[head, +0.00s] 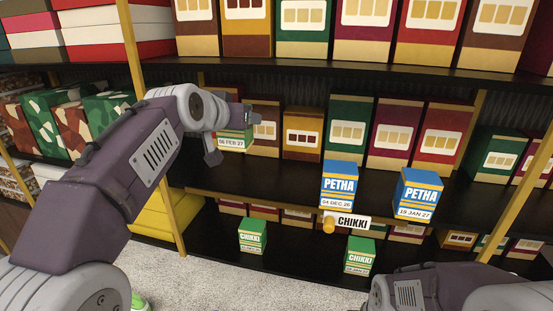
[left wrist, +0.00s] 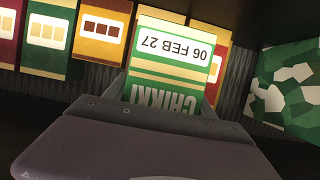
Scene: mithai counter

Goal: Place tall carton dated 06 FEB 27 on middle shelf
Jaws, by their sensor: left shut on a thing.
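A green-and-yellow CHIKKI carton (head: 235,141) dated 06 FEB 27 is in my left gripper (head: 226,146), which is shut on it. In the left wrist view the carton (left wrist: 178,62) appears upside down between the fingers, with its date facing the camera. It is over the left part of the middle shelf (head: 270,180), in front of the back-row boxes. I cannot tell whether its base touches the shelf. Part of my right arm shows at bottom right, but its gripper is out of view.
Two blue PETHA cartons, dated 04 DEC 26 (head: 338,187) and 19 JAN 27 (head: 417,194), stand at the middle shelf's front. A CHIKKI tag (head: 347,221) is on its edge. Two green CHIKKI cartons (head: 252,236) (head: 359,255) stand on the shelf below. Left-centre shelf surface is clear.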

